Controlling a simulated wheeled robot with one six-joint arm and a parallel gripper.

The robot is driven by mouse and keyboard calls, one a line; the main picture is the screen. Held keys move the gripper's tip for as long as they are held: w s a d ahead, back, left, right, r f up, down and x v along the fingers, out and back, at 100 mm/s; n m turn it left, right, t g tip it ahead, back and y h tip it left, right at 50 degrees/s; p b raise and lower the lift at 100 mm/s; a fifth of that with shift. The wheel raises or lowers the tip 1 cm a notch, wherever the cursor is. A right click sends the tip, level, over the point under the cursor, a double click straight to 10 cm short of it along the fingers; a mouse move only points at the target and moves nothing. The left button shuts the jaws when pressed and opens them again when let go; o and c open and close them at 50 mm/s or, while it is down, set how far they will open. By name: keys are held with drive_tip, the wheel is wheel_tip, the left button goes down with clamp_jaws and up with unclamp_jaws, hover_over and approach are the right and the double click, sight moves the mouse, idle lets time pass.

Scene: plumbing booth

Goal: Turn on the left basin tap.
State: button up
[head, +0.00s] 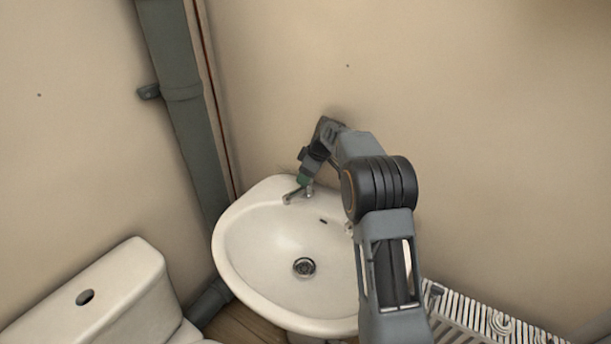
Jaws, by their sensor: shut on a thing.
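The white basin (262,250) is in the middle of the head view, with a drain at its bottom. The left basin tap (291,197) stands on the basin's back rim at the left, its spout pointing toward the bowl. My gripper (305,181) is at the top of this tap and shut on it. The fingers are small here and partly hide the tap's top. My arm comes from the lower right and covers the right part of the basin. Only a sliver of what may be the right tap (349,229) shows beside my arm.
A white toilet cistern (120,290) stands at the lower left. A thick grey pipe (180,110) runs down the wall corner left of the basin. A white ribbed radiator (480,315) is at the lower right. The wall behind the basin is bare.

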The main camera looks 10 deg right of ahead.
drive_tip(key=shift+n+g, duration=0.3)
drive_tip(key=shift+n, duration=0.3)
drive_tip(key=o, duration=0.9)
